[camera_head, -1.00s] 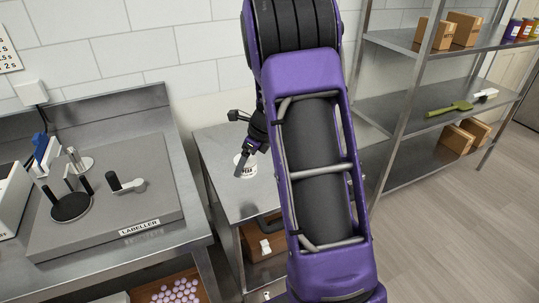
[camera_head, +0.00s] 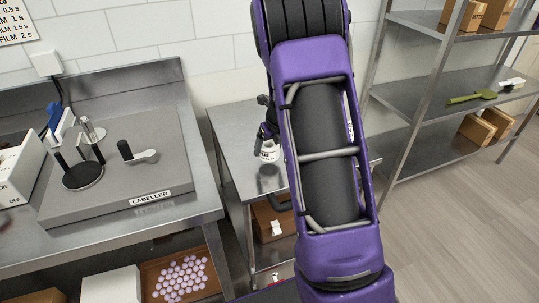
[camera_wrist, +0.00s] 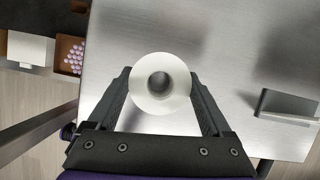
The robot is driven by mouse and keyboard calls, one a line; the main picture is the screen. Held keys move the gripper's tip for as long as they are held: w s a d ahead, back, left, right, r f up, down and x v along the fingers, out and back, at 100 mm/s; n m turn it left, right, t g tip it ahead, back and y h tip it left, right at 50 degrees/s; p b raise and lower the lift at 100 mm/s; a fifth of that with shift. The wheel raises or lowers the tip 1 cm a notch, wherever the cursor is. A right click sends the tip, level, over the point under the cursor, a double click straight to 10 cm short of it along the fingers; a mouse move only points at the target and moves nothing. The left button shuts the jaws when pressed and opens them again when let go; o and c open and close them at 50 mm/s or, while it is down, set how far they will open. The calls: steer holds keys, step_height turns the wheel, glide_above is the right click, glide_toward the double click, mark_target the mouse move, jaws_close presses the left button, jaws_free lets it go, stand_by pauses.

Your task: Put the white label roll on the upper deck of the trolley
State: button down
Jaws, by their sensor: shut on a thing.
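The white label roll (camera_head: 268,153) is in my gripper, over the steel upper deck (camera_head: 236,121) of the trolley. In the wrist view the roll (camera_wrist: 143,99) is seen from above, its round hole facing the camera. The two dark fingers of my gripper (camera_wrist: 160,84) are shut on its sides. The bare deck (camera_wrist: 235,40) spreads out beneath it. In the head view, my gripper (camera_head: 268,136) is partly hidden behind my purple arm. A reflection shows on the deck below the roll; I cannot tell whether the roll touches the deck.
The labeller bench (camera_head: 130,205) stands left of the trolley. A steel shelf rack (camera_head: 440,90) with boxes stands to the right. A brown tray of purple pieces (camera_head: 152,288) sits low at left. A grey raised part (camera_wrist: 287,106) stands at the deck's right in the wrist view.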

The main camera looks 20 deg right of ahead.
mark_target(269, 154)
steer(key=shift+f+b, duration=0.3)
steer(key=shift+f, duration=1.2)
steer(key=shift+f, duration=0.1)
jaws_free()
steer(key=shift+r, duration=0.45)
steer(key=p+v, duration=0.3)
steer(key=v, duration=0.8)
steer(key=shift+s, duration=0.15)
steer(key=shift+r, duration=0.15)
steer(key=shift+r, duration=0.1)
